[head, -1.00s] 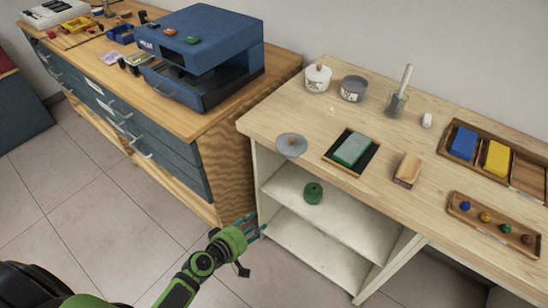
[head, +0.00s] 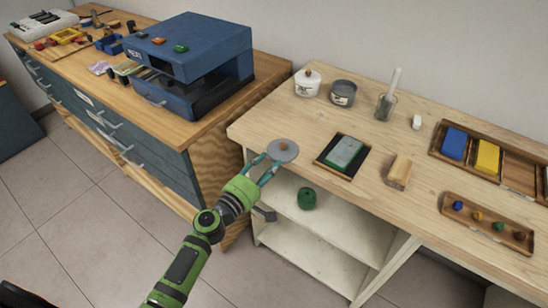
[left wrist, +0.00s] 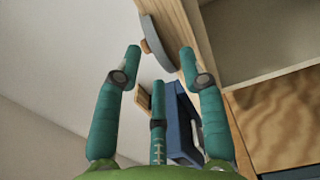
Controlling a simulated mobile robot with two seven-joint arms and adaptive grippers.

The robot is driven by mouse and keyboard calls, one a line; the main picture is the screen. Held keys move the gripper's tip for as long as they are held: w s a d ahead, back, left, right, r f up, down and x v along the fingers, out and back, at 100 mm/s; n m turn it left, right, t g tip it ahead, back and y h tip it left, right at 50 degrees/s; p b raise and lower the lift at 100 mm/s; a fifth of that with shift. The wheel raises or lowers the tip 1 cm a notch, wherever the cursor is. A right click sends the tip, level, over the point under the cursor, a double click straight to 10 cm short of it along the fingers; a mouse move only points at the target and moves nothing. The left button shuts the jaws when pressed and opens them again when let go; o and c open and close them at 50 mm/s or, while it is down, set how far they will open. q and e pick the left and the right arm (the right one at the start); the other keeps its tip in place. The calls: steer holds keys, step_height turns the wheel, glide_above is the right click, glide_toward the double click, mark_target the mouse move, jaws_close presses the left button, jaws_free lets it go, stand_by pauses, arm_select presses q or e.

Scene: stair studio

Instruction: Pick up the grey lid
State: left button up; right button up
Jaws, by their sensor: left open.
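The grey lid (head: 289,154) is a round disc with a small wooden knob, lying at the left front corner of the light wooden bench (head: 262,126). My left gripper (head: 267,166) is open and empty at the bench's front edge, its fingers pointing at the lid's near left side. In the left wrist view the lid (left wrist: 158,45) and its knob show just beyond the fingertips (left wrist: 160,57), between them in the picture. I cannot tell whether a fingertip touches the lid. My right gripper is not in view.
A grey pot (head: 343,93) and a white lidded pot (head: 307,87) stand behind the lid. A green pad on a dark tray (head: 322,158) lies right of it. A green roll (head: 306,199) sits on the shelf below. A blue machine (head: 190,62) stands on the left cabinet.

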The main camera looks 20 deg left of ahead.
mark_target(283, 147)
arm_select(q)
steer(key=shift+x, duration=1.35)
jaws_close()
steer(key=shift+s+f, duration=0.1)
steer(key=shift+s, duration=0.05)
